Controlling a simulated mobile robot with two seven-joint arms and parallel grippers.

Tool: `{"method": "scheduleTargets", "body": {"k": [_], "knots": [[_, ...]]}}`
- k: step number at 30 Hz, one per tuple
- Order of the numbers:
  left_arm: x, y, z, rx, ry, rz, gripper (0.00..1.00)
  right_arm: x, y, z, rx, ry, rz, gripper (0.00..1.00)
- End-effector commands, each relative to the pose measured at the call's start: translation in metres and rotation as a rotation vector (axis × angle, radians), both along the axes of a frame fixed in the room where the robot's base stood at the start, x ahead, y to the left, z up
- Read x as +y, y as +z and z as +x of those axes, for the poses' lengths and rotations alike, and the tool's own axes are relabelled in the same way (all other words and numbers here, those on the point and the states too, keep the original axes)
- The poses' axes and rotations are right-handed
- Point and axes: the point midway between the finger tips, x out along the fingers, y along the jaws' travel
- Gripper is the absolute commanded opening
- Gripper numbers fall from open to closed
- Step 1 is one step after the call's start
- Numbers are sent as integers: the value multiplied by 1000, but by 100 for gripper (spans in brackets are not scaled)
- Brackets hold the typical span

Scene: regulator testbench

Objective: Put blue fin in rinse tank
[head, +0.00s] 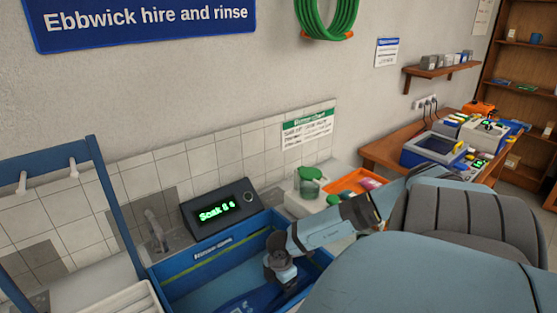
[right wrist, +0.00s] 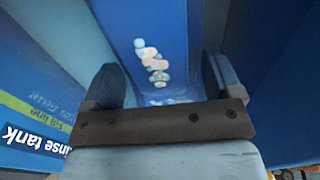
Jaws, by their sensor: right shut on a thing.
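The blue rinse tank (head: 190,262) stands against the tiled wall in the head view, and its label and fill line show at the left of the right wrist view. My right gripper (head: 280,276) reaches down inside the tank opening. It is shut on the blue fin (right wrist: 150,25), which fills the space between the fingers in the right wrist view and bears a cluster of pale spots. In the head view the fin (head: 250,298) is a darker blue shape low in the tank, partly hidden by my gripper and cut by the frame edge. My left gripper is out of view.
A display unit (head: 219,211) with green text stands behind the tank. A blue rack (head: 104,190) with white pegs stands at left. A workbench with devices is further right.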

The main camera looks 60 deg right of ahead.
Motion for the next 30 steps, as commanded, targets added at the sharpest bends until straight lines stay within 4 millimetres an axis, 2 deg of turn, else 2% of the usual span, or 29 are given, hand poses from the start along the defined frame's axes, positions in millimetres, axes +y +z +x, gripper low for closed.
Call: {"method": "scheduleTargets", "body": {"k": [3, 8, 15, 27, 28, 29, 30], "knots": [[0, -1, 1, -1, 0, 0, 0, 0, -16, 2, -4, -1, 2, 50], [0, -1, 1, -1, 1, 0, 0, 0, -26, 1, -2, 0, 0, 50], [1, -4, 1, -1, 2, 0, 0, 0, -58, 1, -3, -1, 1, 50], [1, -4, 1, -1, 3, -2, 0, 0, -64, 1, -2, 1, 0, 50], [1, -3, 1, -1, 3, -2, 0, 0, -64, 0, -1, 1, 0, 92], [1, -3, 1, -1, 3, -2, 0, 0, -64, 0, -1, 1, 0, 98], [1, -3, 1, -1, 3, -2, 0, 0, -64, 0, -1, 1, 0, 100]]}}
